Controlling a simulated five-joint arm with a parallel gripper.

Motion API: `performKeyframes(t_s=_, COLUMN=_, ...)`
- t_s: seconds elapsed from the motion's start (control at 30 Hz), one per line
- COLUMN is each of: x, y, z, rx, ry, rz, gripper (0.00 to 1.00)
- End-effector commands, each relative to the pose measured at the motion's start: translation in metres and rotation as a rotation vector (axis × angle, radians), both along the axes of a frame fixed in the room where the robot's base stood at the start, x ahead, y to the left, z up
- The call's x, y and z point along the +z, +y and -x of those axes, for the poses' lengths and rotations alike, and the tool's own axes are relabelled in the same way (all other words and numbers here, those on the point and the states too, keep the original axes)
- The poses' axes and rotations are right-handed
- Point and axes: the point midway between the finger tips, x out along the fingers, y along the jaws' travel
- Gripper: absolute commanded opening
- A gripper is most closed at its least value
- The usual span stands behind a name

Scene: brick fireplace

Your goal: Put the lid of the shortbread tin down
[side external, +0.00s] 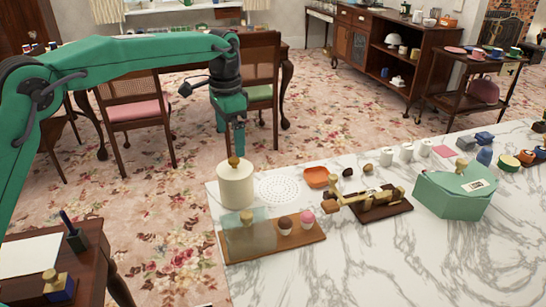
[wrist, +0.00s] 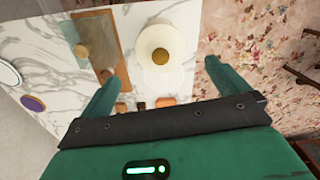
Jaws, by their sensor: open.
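A round cream tin (side external: 236,190) stands upright at the left back corner of the marble table. Its lid (side external: 235,165) with a brass knob sits on top, and the lid also shows from above in the wrist view (wrist: 160,38). No writing is readable on the tin. My gripper (side external: 231,143) is above the tin, pointing down, with its fingers apart and nothing between them. In the wrist view the brass knob lies between the two open fingers (wrist: 160,68), further below, and they are not touching it.
A white perforated round mat (side external: 280,189) lies right of the tin. In front, a wooden board (side external: 290,240) holds a clear knobbed cover (side external: 250,235) and two cupcakes.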

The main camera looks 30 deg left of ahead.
Motion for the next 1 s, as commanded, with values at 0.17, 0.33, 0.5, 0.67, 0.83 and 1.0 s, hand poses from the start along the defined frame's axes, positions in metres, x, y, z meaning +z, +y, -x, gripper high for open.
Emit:
performKeyframes(t_s=0.17, x=0.0, y=0.0, z=0.0, rx=0.0, ry=0.0, rz=0.0, gripper=1.0)
performKeyframes(t_s=0.33, x=0.006, y=0.004, z=0.005, rx=0.013, ry=-0.01, rz=0.002, gripper=1.0)
performKeyframes(t_s=0.5, x=0.022, y=0.014, z=0.019, rx=0.047, ry=-0.038, rz=0.009, gripper=1.0)
performKeyframes(t_s=0.67, x=0.043, y=0.029, z=0.043, rx=0.101, ry=-0.08, rz=0.018, gripper=1.0)
performKeyframes(t_s=0.83, x=0.063, y=0.045, z=0.076, rx=0.167, ry=-0.131, rz=0.032, gripper=1.0)
performKeyframes(t_s=1.0, x=0.075, y=0.061, z=0.111, rx=0.231, ry=-0.18, rz=0.047, gripper=1.0)
